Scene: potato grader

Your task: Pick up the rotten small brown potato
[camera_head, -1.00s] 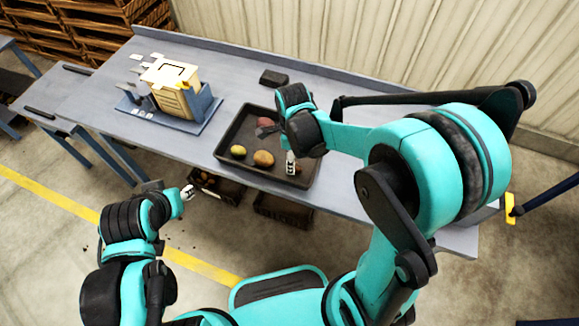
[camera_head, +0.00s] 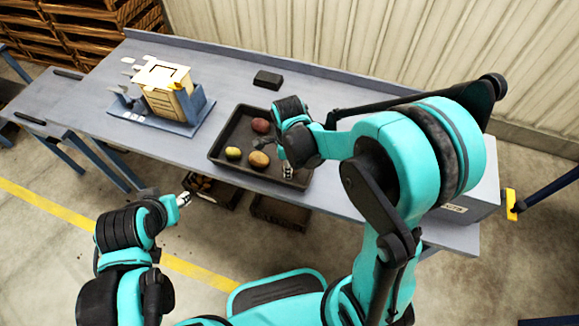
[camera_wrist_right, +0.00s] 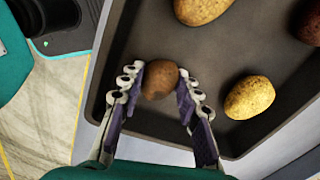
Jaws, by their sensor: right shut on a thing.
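The small brown potato (camera_wrist_right: 158,78) is between the two fingers of my right gripper (camera_wrist_right: 158,88) in the right wrist view, with a finger touching each side. The gripper is shut on it, low over the dark tray (camera_wrist_right: 150,20). I cannot tell whether the potato is clear of the tray floor. In the head view my right gripper (camera_head: 287,168) is at the tray's right front part, and the potato is mostly hidden there. My left gripper (camera_head: 184,199) is in front of the table, away from the tray; its finger opening is too small to judge.
A yellow potato (camera_head: 233,153), a tan potato (camera_head: 259,159) and a red potato (camera_head: 261,125) lie in the tray. Dark crates (camera_head: 280,211) stand below the table edge. A cream box (camera_head: 164,82) and a small black block (camera_head: 267,79) are on the table (camera_head: 330,95).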

